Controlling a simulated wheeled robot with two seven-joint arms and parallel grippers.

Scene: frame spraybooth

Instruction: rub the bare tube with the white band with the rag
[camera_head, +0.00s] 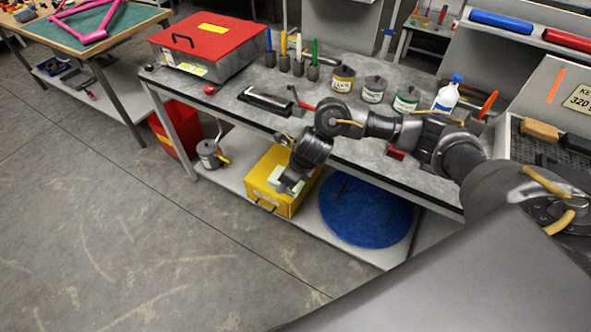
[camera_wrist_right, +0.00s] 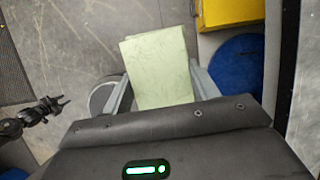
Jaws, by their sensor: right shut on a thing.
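My right gripper (camera_wrist_right: 160,95) is shut on the rag (camera_wrist_right: 158,70), a flat pale green square held between its two fingers. In the head view, the right gripper (camera_head: 290,184) hangs in front of the bench, above the yellow box, with part of the rag showing pale. Several slim upright pieces in dark blocks stand at the back of the bench, well away from the gripper. One of them is white (camera_head: 298,46); I cannot tell whether it is a tube with a white band. A dark gripper (camera_wrist_right: 55,104), seemingly my left, shows small in the wrist view; its opening is unclear.
Below are a yellow box (camera_head: 262,190) and a blue disc (camera_head: 365,212).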

